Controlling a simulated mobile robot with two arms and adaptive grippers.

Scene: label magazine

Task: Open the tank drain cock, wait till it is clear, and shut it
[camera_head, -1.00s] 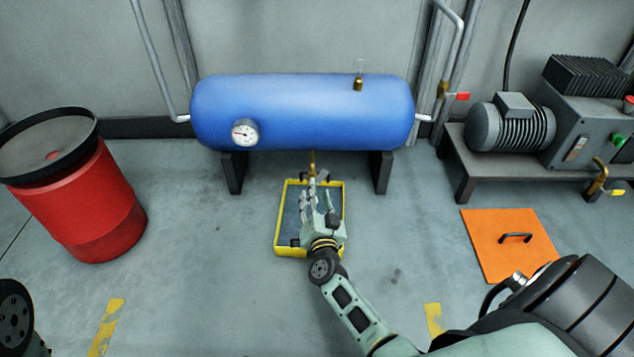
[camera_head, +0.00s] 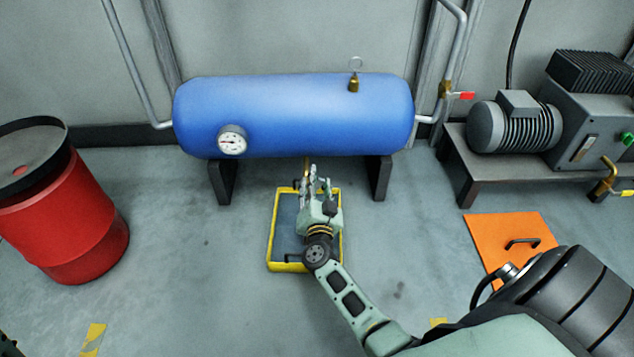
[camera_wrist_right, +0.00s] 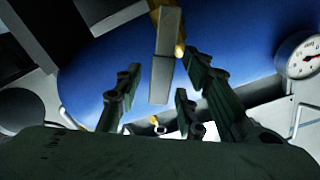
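The blue tank (camera_head: 290,115) lies across the head view on dark legs. Its brass drain cock (camera_head: 306,163) hangs under the middle, mostly hidden behind my right gripper. My right gripper (camera_head: 317,180) is open just below and in front of the cock, over the yellow-rimmed tray (camera_head: 273,240). In the right wrist view, a grey lever-like bar (camera_wrist_right: 163,65) beside brass parts (camera_wrist_right: 181,35) lies between the spread fingers (camera_wrist_right: 168,92), with gaps at both sides. I cannot see any flow from the cock. My left gripper is not in view.
A pressure gauge (camera_head: 231,140) sits on the tank front. A red drum (camera_head: 65,225) stands at the left. A compressor (camera_head: 560,110) is on a low bench at the right. An orange plate (camera_head: 500,235) with a handle lies on the floor. The floor left of the tray is clear.

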